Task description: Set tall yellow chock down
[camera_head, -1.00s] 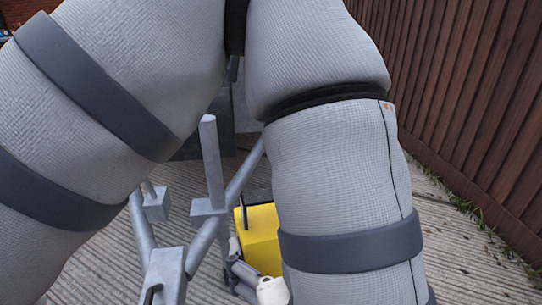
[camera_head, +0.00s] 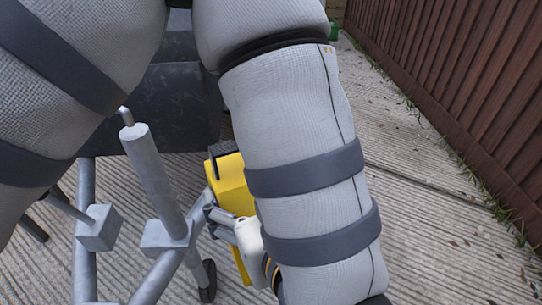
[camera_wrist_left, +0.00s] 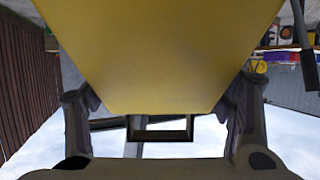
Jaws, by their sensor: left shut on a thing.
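The tall yellow chock (camera_head: 230,178) shows in the head view left of my grey padded arm, with a dark part on its top edge. It stands close beside a metal frame, and its lower part is partly hidden by my gripper and arm. My left gripper (camera_head: 228,222) is shut on it. In the left wrist view the chock (camera_wrist_left: 160,55) fills the upper middle, with a finger of the left gripper (camera_wrist_left: 160,92) on each side. I cannot tell whether its base touches the ground. My right gripper is not in view.
A grey metal frame (camera_head: 158,190) with upright bars and a small wheel (camera_head: 208,282) stands left of the chock. A dark box (camera_head: 170,105) is behind it. A brown fence (camera_head: 470,90) runs along the right.

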